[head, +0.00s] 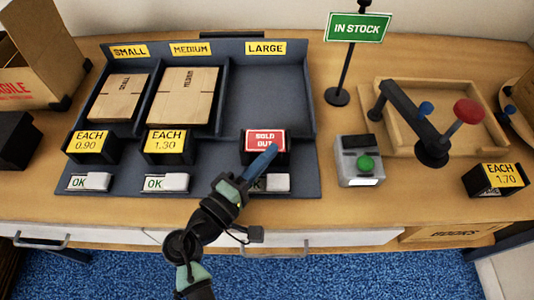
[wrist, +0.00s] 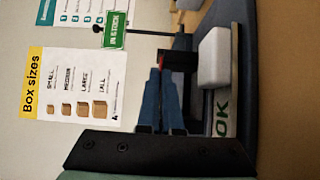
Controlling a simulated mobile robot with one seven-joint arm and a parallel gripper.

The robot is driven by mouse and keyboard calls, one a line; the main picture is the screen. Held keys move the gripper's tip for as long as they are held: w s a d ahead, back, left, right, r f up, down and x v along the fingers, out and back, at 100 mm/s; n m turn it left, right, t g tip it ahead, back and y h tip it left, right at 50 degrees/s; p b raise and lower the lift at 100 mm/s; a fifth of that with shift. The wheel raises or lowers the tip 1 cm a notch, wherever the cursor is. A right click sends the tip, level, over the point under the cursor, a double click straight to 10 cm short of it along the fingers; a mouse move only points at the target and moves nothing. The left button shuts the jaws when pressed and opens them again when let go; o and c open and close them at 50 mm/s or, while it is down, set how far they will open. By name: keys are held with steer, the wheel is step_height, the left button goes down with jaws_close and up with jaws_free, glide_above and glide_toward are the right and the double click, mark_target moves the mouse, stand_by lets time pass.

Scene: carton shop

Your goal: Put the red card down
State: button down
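The red card (head: 265,140) reads SOLD OUT and shows upright at the front of the black price block (head: 251,158) under the LARGE sign. My gripper (head: 271,152) reaches to its lower right edge from the front. In the wrist view, the blue fingers of my gripper (wrist: 163,72) are close together with a thin red edge of the card (wrist: 163,58) between them, so they look shut on it. Whether the card touches the block is hidden by the fingers.
The LARGE bay (head: 268,100) is empty; flat cartons fill the SMALL (head: 120,97) and MEDIUM (head: 185,95) bays. A white OK switch (head: 276,183) lies below my gripper. A green-button box (head: 360,165) and the IN STOCK sign (head: 357,28) stand to the right.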

steer(key=c, duration=1.1)
jaws_free()
